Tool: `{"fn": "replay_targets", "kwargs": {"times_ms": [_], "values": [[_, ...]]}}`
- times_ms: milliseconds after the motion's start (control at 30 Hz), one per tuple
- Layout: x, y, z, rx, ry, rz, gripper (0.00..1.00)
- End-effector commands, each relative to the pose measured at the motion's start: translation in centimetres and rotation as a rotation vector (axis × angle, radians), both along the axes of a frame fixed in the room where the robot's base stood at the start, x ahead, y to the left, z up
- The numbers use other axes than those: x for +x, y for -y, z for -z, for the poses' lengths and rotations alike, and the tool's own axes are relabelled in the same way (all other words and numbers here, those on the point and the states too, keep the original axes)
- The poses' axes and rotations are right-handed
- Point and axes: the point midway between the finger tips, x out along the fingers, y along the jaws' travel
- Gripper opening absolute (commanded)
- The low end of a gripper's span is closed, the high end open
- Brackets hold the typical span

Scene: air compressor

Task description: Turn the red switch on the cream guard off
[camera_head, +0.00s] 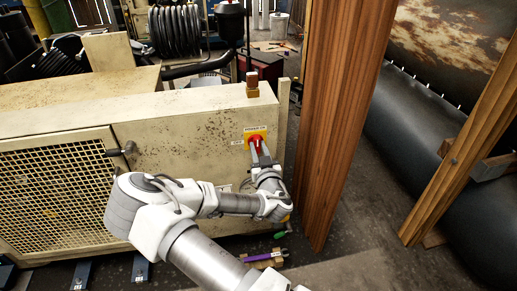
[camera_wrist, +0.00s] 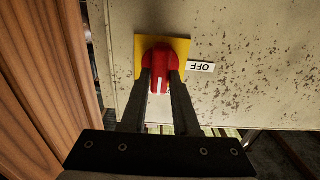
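The red switch (camera_head: 256,142) sits on a yellow plate (camera_head: 248,132) near the right end of the cream guard (camera_head: 190,130). In the wrist view the red switch (camera_wrist: 162,55) has a white mark on its handle, pointing down the picture between my fingers. An OFF label (camera_wrist: 201,67) is right of the plate there, upside down; in the head view it is on the left. My gripper (camera_wrist: 161,76) is at the switch, one finger on each side of the handle. The fingers are apart with the handle between them; whether they press on it cannot be told.
A wooden post (camera_head: 335,110) stands close to the right of the guard and my gripper; it fills the left of the wrist view. A mesh panel (camera_head: 60,190) and a black latch (camera_head: 122,149) are on the guard's left. A purple-handled tool (camera_head: 265,257) lies below.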

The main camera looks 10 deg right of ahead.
Motion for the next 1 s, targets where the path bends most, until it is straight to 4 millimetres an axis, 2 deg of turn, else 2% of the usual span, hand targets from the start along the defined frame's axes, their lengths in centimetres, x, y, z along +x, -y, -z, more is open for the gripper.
{"fn": "replay_targets", "kwargs": {"times_ms": [33,133,633,1000], "values": [[-0.01,-0.01,0.01,0.0,0.0,0.0,0.18],[-0.02,0.0,0.01,0.0,0.0,0.0,0.0],[-0.03,-0.02,0.01,-0.052,0.0,0.001,0.0],[-0.02,-0.23,-0.01,-0.324,0.002,0.0,0.0]]}}
